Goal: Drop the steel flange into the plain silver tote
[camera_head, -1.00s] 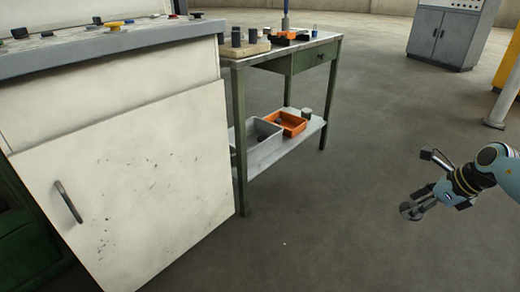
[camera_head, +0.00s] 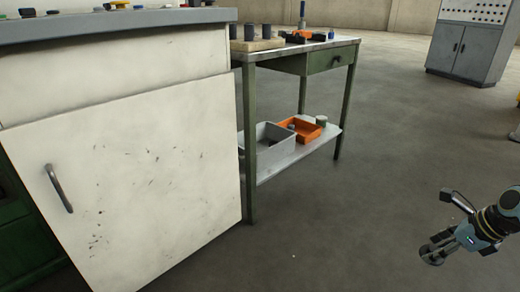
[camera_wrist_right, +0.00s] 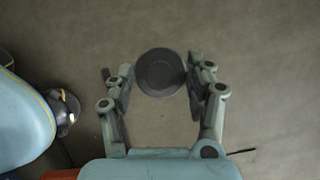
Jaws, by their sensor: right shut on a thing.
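My right gripper (camera_head: 436,247) is at the lower right of the head view, in the air over open floor. In the right wrist view my right gripper (camera_wrist_right: 160,78) is shut on the steel flange (camera_wrist_right: 161,73), a round dark grey piece between its fingers. The flange also shows as a small grey disc in the head view (camera_head: 432,256). The plain silver tote (camera_head: 266,154) stands on the lower shelf of the green table, well left of the gripper. Something small and dark is inside it. My left gripper is not in view.
An orange bin (camera_head: 303,131) and a grey-green can (camera_head: 321,121) stand behind the tote on the shelf. The green table (camera_head: 250,150) has legs around the shelf. A white cabinet (camera_head: 130,170) fills the left. The floor between table and gripper is clear.

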